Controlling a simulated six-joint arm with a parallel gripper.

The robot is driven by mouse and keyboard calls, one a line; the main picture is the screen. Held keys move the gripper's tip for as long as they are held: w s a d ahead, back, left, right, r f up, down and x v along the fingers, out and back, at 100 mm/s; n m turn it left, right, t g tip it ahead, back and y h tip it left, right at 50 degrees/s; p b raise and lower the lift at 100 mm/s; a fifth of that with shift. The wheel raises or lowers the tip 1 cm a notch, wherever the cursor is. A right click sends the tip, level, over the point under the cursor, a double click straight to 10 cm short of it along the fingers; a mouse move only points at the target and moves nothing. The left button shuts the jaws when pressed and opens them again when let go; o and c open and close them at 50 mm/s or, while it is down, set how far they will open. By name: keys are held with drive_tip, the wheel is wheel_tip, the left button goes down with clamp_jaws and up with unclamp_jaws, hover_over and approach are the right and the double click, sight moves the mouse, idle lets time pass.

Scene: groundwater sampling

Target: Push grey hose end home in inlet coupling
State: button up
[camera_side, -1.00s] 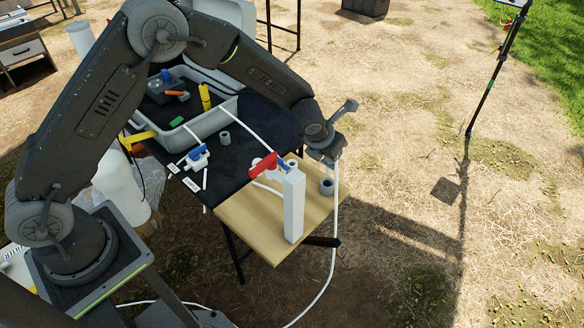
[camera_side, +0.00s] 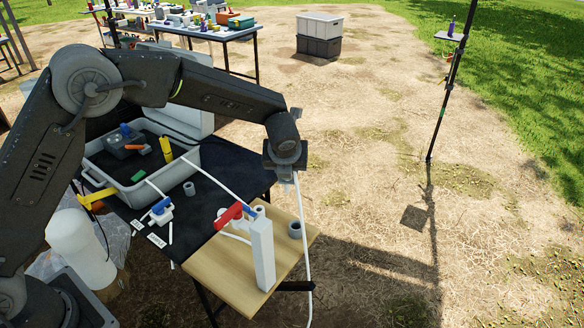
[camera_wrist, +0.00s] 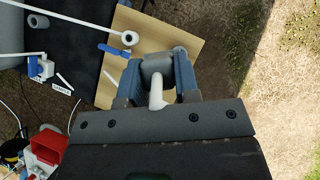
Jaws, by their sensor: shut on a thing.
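My gripper (camera_wrist: 157,78) is shut on the grey hose end (camera_wrist: 158,66), a short grey cylinder between its two blue-grey fingers. In the side view my gripper (camera_side: 290,168) is up in the air, above and right of the white post (camera_side: 262,258). A white hose (camera_side: 304,250) hangs from it past the board's right edge. A grey collar (camera_side: 260,211) shows at the post top, beside a blue part and a red lever (camera_side: 229,216). I cannot tell for certain which fitting is the inlet coupling. The held end is clear of every fitting.
A wooden board (camera_side: 215,265) carries the post and a loose grey ring (camera_side: 295,230). A blue-and-white valve (camera_side: 161,211), labels and another grey ring (camera_side: 189,188) lie on the black mat. A grey tray (camera_side: 130,190) stands behind. Open ground lies to the right.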

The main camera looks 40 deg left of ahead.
drive_tip(key=n+g+y, duration=0.1)
drive_tip(key=n, duration=0.1)
drive_tip(key=a+n+g+y, duration=0.1)
drive_tip(key=n, duration=0.2)
drive_tip(key=a+f+n+g, duration=0.1)
drive_tip(key=n, duration=0.2)
drive_tip(key=shift+a+y, duration=0.2)
drive_tip(key=shift+y, duration=0.2)
drive_tip(key=a+r+m+g+h, duration=0.1)
drive_tip(key=a+m+h, duration=0.4)
drive_tip(key=m, duration=1.1)
drive_tip(key=a+r+m+g+h, duration=0.1)
drive_tip(key=a+m+g+h, duration=0.15)
drive_tip(key=m+h, duration=0.9)
drive_tip(key=f+m+y, duration=0.2)
drive_tip(key=f+m, duration=0.1)
drive_tip(key=a+f+m+t+y, duration=0.1)
drive_tip(key=f+y, duration=0.1)
drive_tip(key=shift+s+f+m, duration=0.1)
drive_tip(key=shift+s+m, duration=0.1)
drive_tip(key=shift+m, duration=0.15)
drive_tip(key=shift+f, duration=2.9)
drive_tip(key=shift+f, duration=2.25)
